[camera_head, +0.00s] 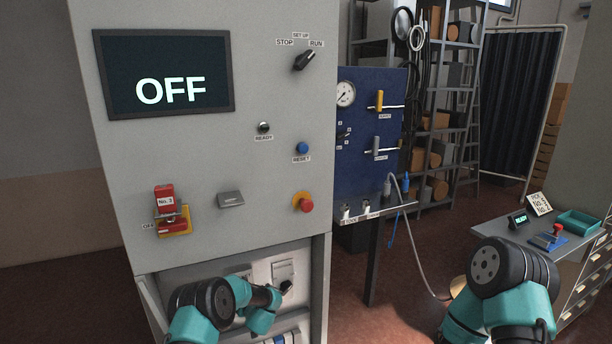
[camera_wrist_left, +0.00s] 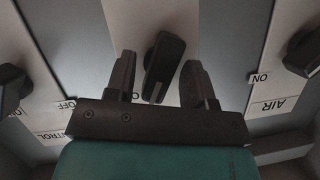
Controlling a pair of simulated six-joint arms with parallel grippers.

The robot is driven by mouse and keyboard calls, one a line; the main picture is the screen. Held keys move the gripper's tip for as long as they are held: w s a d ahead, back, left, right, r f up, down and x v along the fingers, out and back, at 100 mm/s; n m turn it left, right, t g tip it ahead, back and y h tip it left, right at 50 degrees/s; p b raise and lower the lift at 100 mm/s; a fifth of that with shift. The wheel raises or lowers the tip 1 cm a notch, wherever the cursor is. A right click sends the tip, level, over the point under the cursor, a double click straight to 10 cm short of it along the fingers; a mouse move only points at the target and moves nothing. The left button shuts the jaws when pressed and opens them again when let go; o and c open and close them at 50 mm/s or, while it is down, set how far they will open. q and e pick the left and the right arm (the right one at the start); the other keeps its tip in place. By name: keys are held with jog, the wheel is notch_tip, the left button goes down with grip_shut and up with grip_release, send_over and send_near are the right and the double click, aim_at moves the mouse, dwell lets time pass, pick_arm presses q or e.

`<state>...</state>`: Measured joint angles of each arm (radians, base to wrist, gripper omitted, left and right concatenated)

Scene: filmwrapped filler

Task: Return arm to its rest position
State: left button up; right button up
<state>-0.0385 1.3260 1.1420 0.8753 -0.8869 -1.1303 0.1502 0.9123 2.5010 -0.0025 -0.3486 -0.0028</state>
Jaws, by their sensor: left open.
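My left arm (camera_head: 212,305) reaches into the open lower compartment of the grey cabinet in the head view. In the left wrist view my left gripper (camera_wrist_left: 158,80) is open, with one dark finger on each side of a black rotary knob (camera_wrist_left: 163,66). I cannot tell whether the fingers touch the knob. In the head view the left fingers are hidden or too small to make out. My right arm (camera_head: 500,275) shows at the lower right, with its gripper out of view.
The cabinet's screen (camera_head: 170,75) reads OFF. More black knobs flank the gripper, one by an AIR label (camera_wrist_left: 273,104). The side table (camera_head: 490,222) holds a teal tray (camera_head: 579,222). A hose (camera_head: 415,250) hangs between.

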pick_arm(q)
jog(key=shift+a+n+t+h, duration=0.15)
jog(key=shift+n+t+h, duration=0.15)
jog(key=shift+n+h, duration=0.8)
jog(key=shift+n, duration=0.3)
jog(key=shift+s, duration=0.1)
jog(key=s+d+r+m+y, duration=0.1)
jog(key=s+d+r, duration=0.2)
jog(key=s, duration=0.4)
jog(key=s+d+r+m+y, duration=0.1)
jog(key=s+d+r+m, duration=0.1)
jog(key=s+d, duration=0.4)
jog(key=shift+s+r+g+y, duration=0.35)
jog(key=shift+r+g+y, duration=0.05)
jog(key=shift+r, duration=0.1)
jog(key=shift+w+a, duration=0.1)
jog(key=x, duration=1.7)
jog(key=shift+w+f, duration=0.1)
jog(key=shift+f, duration=0.1)
